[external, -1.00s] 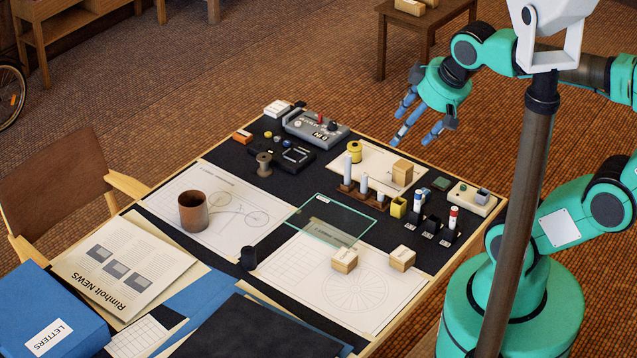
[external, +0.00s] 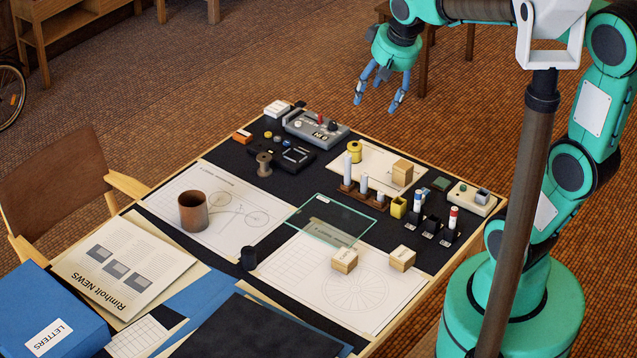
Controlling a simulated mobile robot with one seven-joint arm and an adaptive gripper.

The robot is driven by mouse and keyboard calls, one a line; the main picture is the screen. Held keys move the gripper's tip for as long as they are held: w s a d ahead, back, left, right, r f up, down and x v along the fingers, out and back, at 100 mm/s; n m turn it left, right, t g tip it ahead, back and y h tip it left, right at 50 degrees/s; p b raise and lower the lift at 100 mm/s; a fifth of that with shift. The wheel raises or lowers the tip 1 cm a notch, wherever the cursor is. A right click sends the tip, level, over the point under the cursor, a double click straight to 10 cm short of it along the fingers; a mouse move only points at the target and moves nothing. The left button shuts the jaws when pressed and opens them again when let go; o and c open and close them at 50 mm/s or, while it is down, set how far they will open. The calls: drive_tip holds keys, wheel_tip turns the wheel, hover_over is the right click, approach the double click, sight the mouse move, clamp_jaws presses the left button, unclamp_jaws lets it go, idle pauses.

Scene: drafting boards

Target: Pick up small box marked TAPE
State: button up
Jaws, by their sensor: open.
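Two small light wooden boxes with tiny labels, one on the left (external: 344,260) and one on the right (external: 402,258), sit on the drawing sheet at the front right of the drafting board. A third light wooden box (external: 402,172) stands on a paper farther back. The lettering on all three is too small to read, so I cannot tell which is marked TAPE. My gripper (external: 380,98) is open and empty, fingers pointing down, raised in the air beyond the board's back edge. It is well apart from all these boxes.
A glass sheet (external: 330,221) lies behind the front boxes. A wooden stand with white pegs (external: 364,188), a yellow spool (external: 354,152), a yellow cup (external: 398,207) and dark marker holders (external: 432,228) crowd nearby. A brown cup (external: 193,211) stands left. A dark post rises at right.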

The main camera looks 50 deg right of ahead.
drive_tip(key=w+d+f+m+g, duration=0.1)
drive_tip(key=w+d+f+m, duration=0.3)
drive_tip(key=w+d+f, duration=0.35)
drive_tip(key=m+g, duration=0.3)
drive_tip(key=m, duration=0.6)
hover_over(405, 164)
wheel_tip(405, 164, down, 30)
drive_tip(key=shift+w+r+y+p, duration=0.1)
drive_tip(key=shift+r+y+p, duration=0.05)
drive_tip(key=shift+y+p, duration=0.25)
drive_tip(key=shift+f+b, duration=0.55)
drive_tip(key=shift+f, duration=3.75)
